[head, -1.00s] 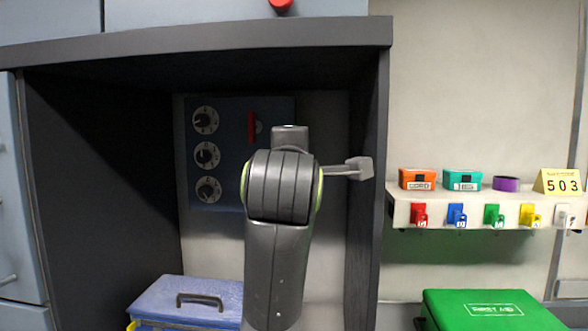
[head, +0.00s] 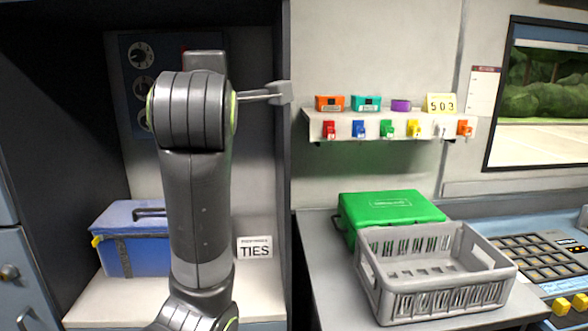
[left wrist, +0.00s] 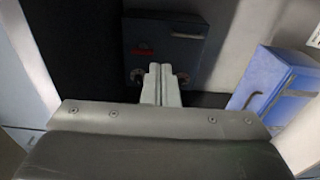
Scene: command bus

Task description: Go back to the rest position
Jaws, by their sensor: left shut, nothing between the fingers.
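My left arm (head: 195,190) rises upright at the left of the head view, in front of a dark cabinet bay. Its gripper fingers cannot be made out there. In the left wrist view the two pale grey fingers of my left gripper (left wrist: 160,82) are together and empty. They point toward a dark panel (left wrist: 165,45) with a red handle and knobs; a gap to it cannot be judged. My right gripper is in neither view.
A blue box (head: 128,238) stands in the bay, near the arm; it also shows in the wrist view (left wrist: 275,85). The bay's side wall (head: 287,180) is close at right. A grey crate (head: 435,305) and green first-aid case (head: 390,207) occupy the right counter.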

